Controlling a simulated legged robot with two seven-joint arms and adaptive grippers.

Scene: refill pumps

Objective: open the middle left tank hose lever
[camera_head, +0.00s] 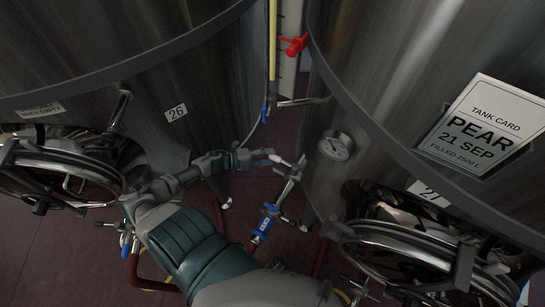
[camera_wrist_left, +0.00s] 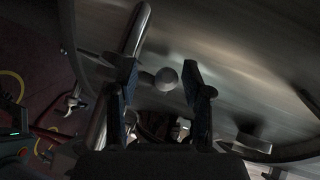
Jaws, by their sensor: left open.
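My left gripper (camera_head: 282,163) reaches in from the left, low between the two tanks, close to the wall of the right tank (camera_head: 335,95). In the left wrist view my left gripper (camera_wrist_left: 162,76) is open, with its two dark fingers apart. A round metal knob (camera_wrist_left: 166,79) shows between the fingers, with no visible grip on it. A metal rod (camera_wrist_left: 137,32) runs beside the left finger. In the head view a metal fitting (camera_head: 288,184) is beside the fingertips. A blue valve (camera_head: 265,220) sits on the hose below. Which part is the named lever, I cannot tell.
The left tank (camera_head: 215,85) carries label 26; the right tank has a gauge (camera_head: 335,147) and a PEAR card (camera_head: 480,125). A red handle (camera_head: 293,45) is higher up. Round hatches (camera_head: 65,172) and hoses (camera_head: 318,250) crowd the lower area.

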